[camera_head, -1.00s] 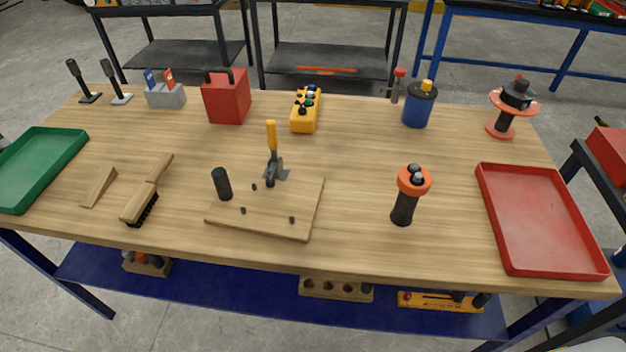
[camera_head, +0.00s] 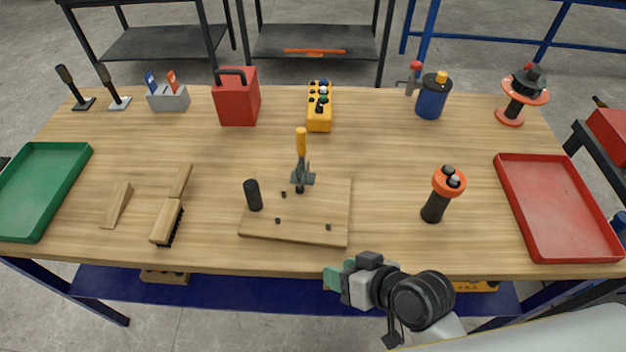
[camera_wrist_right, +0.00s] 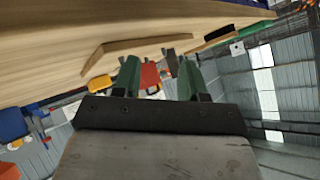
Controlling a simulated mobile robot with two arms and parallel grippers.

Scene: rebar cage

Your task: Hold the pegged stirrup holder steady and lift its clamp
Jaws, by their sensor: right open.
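The pegged stirrup holder is a wooden board (camera_head: 300,222) with several short dark pegs, lying mid-table in the head view. A taller black cylindrical post (camera_head: 253,195) stands at its left side. A toggle clamp with an upright yellow handle (camera_head: 301,142) sits at its back edge on a grey base (camera_head: 303,179). My right gripper (camera_head: 335,277) has green fingertips and is at the table's front edge, apart from the board. In the right wrist view its two green fingers (camera_wrist_right: 157,80) are spread with nothing between them. My left gripper does not show.
A wooden wedge (camera_head: 117,205) and a brush (camera_head: 172,207) lie left of the board. A black cylinder with an orange collar (camera_head: 435,205) stands to its right. A green tray (camera_head: 42,190) and a red tray (camera_head: 560,205) are at the ends. The wood in front of the board is clear.

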